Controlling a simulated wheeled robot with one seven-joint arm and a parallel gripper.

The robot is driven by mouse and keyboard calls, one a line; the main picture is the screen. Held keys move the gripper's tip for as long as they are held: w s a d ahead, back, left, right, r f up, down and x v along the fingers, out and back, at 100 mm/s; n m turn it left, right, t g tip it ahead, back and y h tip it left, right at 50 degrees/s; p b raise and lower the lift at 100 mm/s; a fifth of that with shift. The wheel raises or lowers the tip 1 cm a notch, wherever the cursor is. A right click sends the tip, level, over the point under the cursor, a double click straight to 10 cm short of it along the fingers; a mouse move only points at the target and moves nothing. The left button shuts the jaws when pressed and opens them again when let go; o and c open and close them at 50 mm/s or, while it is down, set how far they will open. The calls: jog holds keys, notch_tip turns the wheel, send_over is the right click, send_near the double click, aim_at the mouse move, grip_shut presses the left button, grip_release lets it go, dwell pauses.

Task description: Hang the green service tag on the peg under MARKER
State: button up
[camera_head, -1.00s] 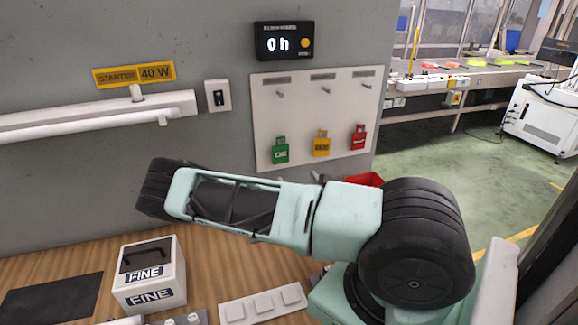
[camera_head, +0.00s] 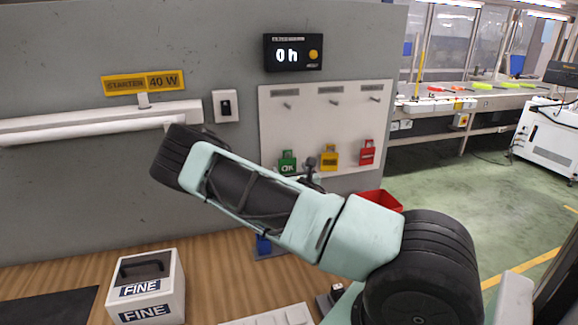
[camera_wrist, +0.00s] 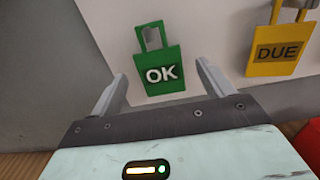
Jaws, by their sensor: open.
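The green service tag (camera_head: 288,163), marked OK, hangs low on the left of the pale tag board (camera_head: 275,125). In the wrist view the green tag (camera_wrist: 160,72) is upright just beyond my gripper (camera_wrist: 160,85), roughly centred between its two open fingers. I cannot tell whether the fingers reach to either side of it; nothing is held. Three pegs, the left one (camera_head: 288,106), the middle one (camera_head: 335,101) and the right one (camera_head: 376,98), stick out bare along the board's top under small labels. The label text is too small to read.
A yellow DUE tag (camera_head: 329,157) and a red tag (camera_head: 367,152) hang right of the green one. A red bin (camera_head: 380,200) is below the board. A FINE box (camera_head: 147,285) stands on the wooden bench. A lamp tube (camera_head: 90,133) runs along the wall at left.

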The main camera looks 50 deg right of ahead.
jog(key=shift+x, duration=1.1)
jog(key=c, duration=1.1)
jog(key=shift+o, duration=0.2)
jog(key=shift+r+p, duration=0.5)
jog(key=shift+r, duration=0.05)
jog(key=shift+s, duration=0.1)
jog(key=v, duration=0.6)
jog(key=shift+s+a+b, duration=0.25)
jog(key=shift+s+b, duration=0.1)
jog(key=shift+b, duration=0.05)
